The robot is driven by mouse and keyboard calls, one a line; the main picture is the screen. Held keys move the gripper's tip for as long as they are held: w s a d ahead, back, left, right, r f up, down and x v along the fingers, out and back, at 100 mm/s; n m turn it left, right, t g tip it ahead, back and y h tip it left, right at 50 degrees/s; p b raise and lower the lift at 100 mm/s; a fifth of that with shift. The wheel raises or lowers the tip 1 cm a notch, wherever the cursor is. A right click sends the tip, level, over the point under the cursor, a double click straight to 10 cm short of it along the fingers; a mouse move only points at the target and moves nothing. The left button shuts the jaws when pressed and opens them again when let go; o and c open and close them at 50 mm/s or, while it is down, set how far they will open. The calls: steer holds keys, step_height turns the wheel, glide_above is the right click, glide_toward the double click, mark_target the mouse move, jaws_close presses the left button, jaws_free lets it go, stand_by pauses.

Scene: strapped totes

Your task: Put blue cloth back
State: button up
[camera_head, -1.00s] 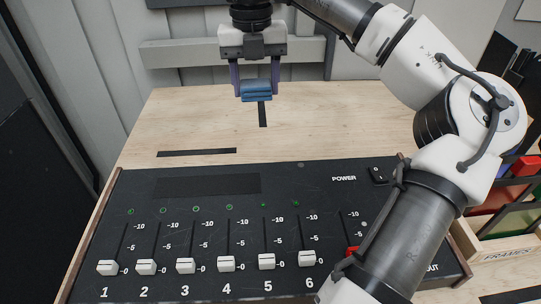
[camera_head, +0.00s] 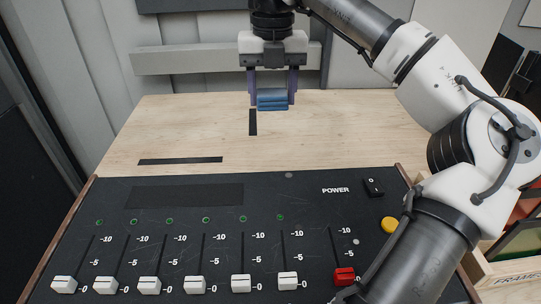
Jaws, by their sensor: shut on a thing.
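The blue cloth (camera_head: 272,100) is a small folded stack. It sits between the two purple fingers of my gripper (camera_head: 273,98), near the top middle of the head view. My gripper is shut on it and points down. The cloth appears to be held over the back part of the wooden table (camera_head: 340,130). I cannot tell exactly how high it is above the wood.
A black mixer panel (camera_head: 270,218) with several white sliders, a red slider (camera_head: 344,276) and a yellow button (camera_head: 390,225) fills the front. Black tape strips (camera_head: 180,161) mark the table. A wooden frames box (camera_head: 505,270) stands at the right. The wood around the cloth is clear.

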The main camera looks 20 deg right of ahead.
mark_target(272, 165)
step_height(272, 165, down, 15)
steer(key=shift+r+p, duration=0.1)
steer(key=shift+p, duration=0.3)
steer(key=shift+f, duration=0.25)
steer(key=o, duration=0.9)
steer(key=shift+r, duration=0.1)
steer(key=shift+r, duration=0.1)
step_height(272, 165, up, 12)
steer(key=shift+r+b, duration=0.1)
steer(key=shift+b, duration=0.25)
